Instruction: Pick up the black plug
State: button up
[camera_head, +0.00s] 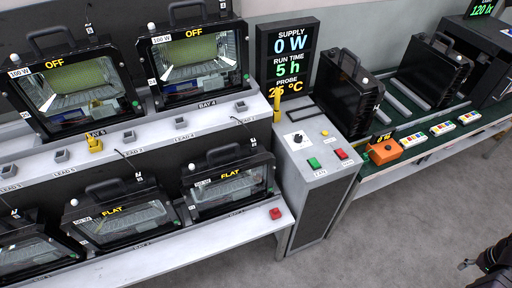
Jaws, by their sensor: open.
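I cannot pick out the black plug for certain. Several small dark grey blocks sit along the upper ledge, one of them (180,123) below the middle of the upper lamps and another (240,106) near the right end. They may be sockets or plugs; they are too small to tell. A yellow plug-like piece (94,144) stands on the same ledge, and a red block (275,213) lies on the lower ledge's right end. My gripper (474,272) shows partly at the bottom right corner, open, over the floor and far from the ledges.
Floodlights, one marked OFF (195,60) and one marked FLAT (232,185), stand in two rows on the rack. A control pedestal (318,200) with buttons stands right of them. A green bench (400,160) holds black housings and an orange box (384,151). The grey floor is clear.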

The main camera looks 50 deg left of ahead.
aim_at(253, 143)
jog(key=z, duration=0.1)
jog(key=k, duration=1.75)
jog(key=u, duration=1.35)
jog(key=i, duration=1)
